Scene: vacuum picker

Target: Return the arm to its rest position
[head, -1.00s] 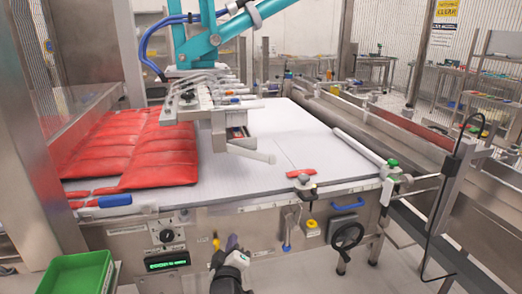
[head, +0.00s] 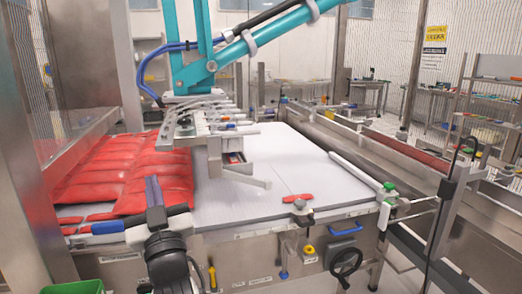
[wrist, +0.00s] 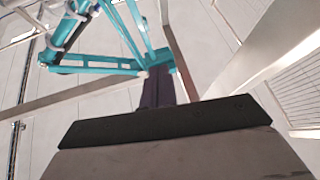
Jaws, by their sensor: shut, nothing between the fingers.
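My gripper (head: 153,192) stands up in front of the near left part of the machine in the head view, with my dark wrist below it. Its two slim purple-grey fingers are together with nothing between them. Behind them in that view are red packs (head: 158,165) on the machine's left side. In the wrist view the fingers (wrist: 158,88) point up towards the ceiling, past a dark bar, with teal framework beyond. The near part of the machine is partly hidden behind my arm.
A teal lifting arm (head: 235,52) carries a row of vacuum cups (head: 205,120) over the white work surface (head: 285,160). A red-handled item (head: 298,197) lies near its front edge. A green bin (head: 73,288) is at the lower left. A handwheel (head: 346,257) juts out at the front right.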

